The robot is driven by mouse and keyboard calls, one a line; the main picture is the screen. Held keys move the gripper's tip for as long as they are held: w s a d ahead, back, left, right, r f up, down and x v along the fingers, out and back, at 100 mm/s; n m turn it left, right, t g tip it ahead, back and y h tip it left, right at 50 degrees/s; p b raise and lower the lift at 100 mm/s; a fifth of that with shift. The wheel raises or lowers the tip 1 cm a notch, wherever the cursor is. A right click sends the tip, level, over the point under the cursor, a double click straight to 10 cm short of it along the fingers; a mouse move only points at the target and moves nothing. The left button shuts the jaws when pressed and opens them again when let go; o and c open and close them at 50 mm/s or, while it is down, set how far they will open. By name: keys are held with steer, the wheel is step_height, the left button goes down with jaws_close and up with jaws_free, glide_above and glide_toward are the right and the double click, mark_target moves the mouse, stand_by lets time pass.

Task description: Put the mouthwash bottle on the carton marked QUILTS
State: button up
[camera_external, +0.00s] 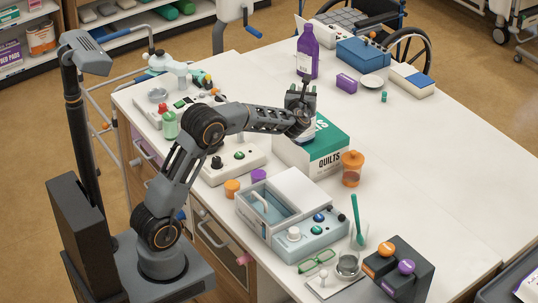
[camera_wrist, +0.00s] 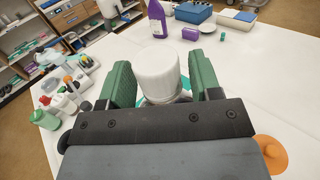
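The carton marked QUILTS (camera_external: 328,150), white with a green band, stands on the table. My gripper (camera_external: 301,96) is over its back part. In the wrist view a white, rounded cylinder (camera_wrist: 158,72) is between the green fingers of my gripper (camera_wrist: 162,75). It touches or nearly touches the left finger, and a narrow gap seems to show at the right; whether it is gripped is unclear. Its lower part is hidden by the gripper. A purple bottle (camera_external: 307,52) stands upright behind, apart from my gripper; it also shows in the wrist view (camera_wrist: 157,18). No mouthwash label is readable.
A purple box (camera_external: 346,84), a blue box (camera_external: 362,52) and a white dish (camera_external: 372,80) are at the back. An orange jar (camera_external: 352,168) stands close to the carton's right. Devices line the left table side. The right of the table is clear.

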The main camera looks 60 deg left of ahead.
steer(key=shift+o, duration=0.4)
steer(key=shift+r, duration=0.1)
steer(key=shift+r+p, duration=0.25)
steer(key=shift+p, duration=0.2)
steer(key=s+d+m+t+h+b, duration=0.35)
steer(key=s+d+m+h, duration=0.75)
steer(key=d+m, duration=0.55)
steer(key=s+f+m+g, duration=0.4)
steer(key=s+m, duration=0.5)
steer(key=s+a+f+m+g+h, duration=0.1)
steer(key=s+f+m+g, duration=0.3)
steer(key=s+m, duration=0.5)
steer(key=s+f+m+g, duration=0.4)
steer(key=s+m, duration=0.4)
steer(key=m, duration=0.2)
steer(key=shift+s+a+f+h+b, duration=0.35)
steer(key=shift+s+f+h+b, duration=0.05)
steer(key=shift+f+b, duration=0.05)
